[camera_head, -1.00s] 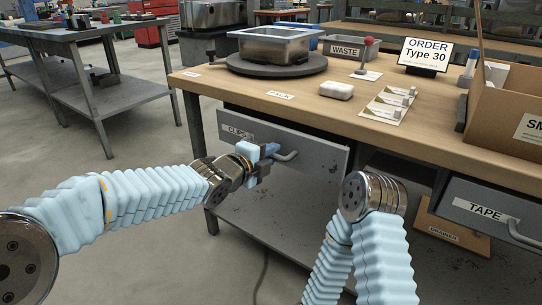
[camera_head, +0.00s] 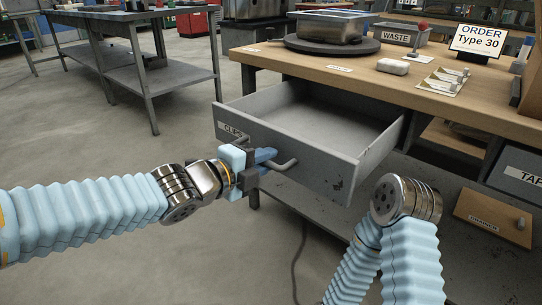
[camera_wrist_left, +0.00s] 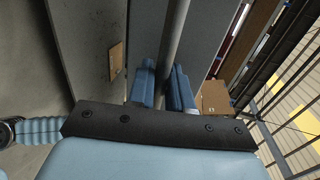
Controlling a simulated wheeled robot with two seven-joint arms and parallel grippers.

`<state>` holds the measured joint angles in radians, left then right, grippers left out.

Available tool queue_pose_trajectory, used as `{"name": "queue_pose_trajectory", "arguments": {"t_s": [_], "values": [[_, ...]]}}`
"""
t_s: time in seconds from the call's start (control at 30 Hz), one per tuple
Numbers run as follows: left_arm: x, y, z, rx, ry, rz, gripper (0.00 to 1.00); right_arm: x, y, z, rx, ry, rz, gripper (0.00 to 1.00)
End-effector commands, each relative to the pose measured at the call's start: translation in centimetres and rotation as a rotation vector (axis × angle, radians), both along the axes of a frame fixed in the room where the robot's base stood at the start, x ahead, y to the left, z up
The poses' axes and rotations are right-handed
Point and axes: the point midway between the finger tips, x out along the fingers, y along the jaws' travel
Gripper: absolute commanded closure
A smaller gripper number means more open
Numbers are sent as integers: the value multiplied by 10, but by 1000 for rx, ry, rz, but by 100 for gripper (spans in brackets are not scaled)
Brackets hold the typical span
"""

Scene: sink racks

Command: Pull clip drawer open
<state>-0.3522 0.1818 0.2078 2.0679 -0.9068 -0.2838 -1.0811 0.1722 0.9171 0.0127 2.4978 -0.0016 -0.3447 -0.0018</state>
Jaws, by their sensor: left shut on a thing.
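The grey clip drawer (camera_head: 290,148), with a "CLIPS" label on its front, stands well out from under the workbench. Its inside is visible and looks empty. My left gripper (camera_head: 268,160) is shut on the drawer's bar handle (camera_head: 285,165) at the front. In the left wrist view the handle (camera_wrist_left: 174,50) runs between the two blue fingers (camera_wrist_left: 165,88). My right arm shows at the lower right, but its gripper is out of view.
The wooden workbench (camera_head: 400,88) carries a metal tray (camera_head: 330,27) on a dark turntable, a waste bin (camera_head: 400,38) and an order sign (camera_head: 478,42). The tape drawer (camera_head: 520,170) is at the right. Open floor lies in front and left.

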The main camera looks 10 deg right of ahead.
Motion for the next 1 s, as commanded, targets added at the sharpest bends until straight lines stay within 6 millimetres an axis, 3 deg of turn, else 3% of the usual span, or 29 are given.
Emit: {"name": "queue_pose_trajectory", "arguments": {"t_s": [0.43, 0.47, 0.53, 0.83, 1.0], "values": [[-1, 2, -1, 2, 1, 0, 100, 0, 0, 0, 0, 0, 0, 57], [-1, 2, -1, 2, 1, 0, 78, 0, 0, 0, 0, 0, 0, 57], [-1, 2, -1, 1, 1, 0, 67, 0, 0, 0, 0, 0, 0, 57], [-2, 3, 0, 0, 0, 0, 65, 0, 0, 1, 0, 0, 0, 57], [-12, 17, 7, 1, -1, 3, 65, 0, 0, 9, 0, 2, 1, 57]]}}
